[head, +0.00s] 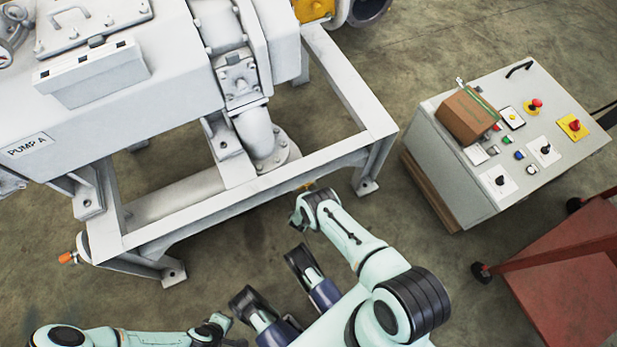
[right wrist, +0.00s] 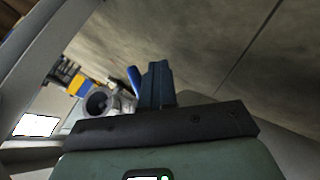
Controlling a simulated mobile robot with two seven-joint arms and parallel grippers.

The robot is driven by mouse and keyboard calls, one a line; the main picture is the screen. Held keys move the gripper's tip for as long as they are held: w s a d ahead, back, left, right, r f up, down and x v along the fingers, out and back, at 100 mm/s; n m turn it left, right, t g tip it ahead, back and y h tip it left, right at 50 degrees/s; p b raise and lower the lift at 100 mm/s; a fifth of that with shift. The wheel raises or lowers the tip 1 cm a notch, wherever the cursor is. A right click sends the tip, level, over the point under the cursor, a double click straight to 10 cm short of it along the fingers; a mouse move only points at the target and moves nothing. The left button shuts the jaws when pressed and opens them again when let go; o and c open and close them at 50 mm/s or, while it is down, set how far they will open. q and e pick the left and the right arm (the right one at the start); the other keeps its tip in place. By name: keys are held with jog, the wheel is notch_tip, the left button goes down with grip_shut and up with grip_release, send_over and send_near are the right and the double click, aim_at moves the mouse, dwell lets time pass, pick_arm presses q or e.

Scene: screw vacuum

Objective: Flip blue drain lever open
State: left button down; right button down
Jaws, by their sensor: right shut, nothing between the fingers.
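In the right wrist view a blue lever (right wrist: 135,80) stands up beside a grey round pipe end (right wrist: 98,103). My right gripper (right wrist: 157,70) is shut, with its dark fingers just right of the lever. I cannot tell whether they touch it. In the head view my right arm reaches to the front rail of the pump frame, and its fingers and the lever are hidden there.
The white pump frame (head: 225,208) runs across in front of my right arm. An orange-tipped fitting (head: 68,258) sticks out at its left end. A control box (head: 510,175) with a brown box (head: 466,116) on it and a red cart (head: 575,265) stand to the right.

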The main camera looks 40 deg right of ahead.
pick_arm(q)
jog(key=shift+w+a+r, duration=0.2)
jog(key=shift+w+a, duration=0.05)
pick_arm(e)
jog(key=shift+s+d+r+h, duration=0.1)
jog(key=shift+d+r+h, duration=0.3)
jog(key=shift+d+h, duration=0.3)
pick_arm(q)
jog(key=shift+w+r+p, duration=0.3)
jog(key=shift+w+p, duration=0.05)
jog(key=shift+w, duration=0.1)
pick_arm(e)
jog(key=shift+d+r, duration=0.2)
jog(key=shift+d, duration=0.05)
pick_arm(q)
jog(key=shift+s, duration=0.1)
dwell(0.5)
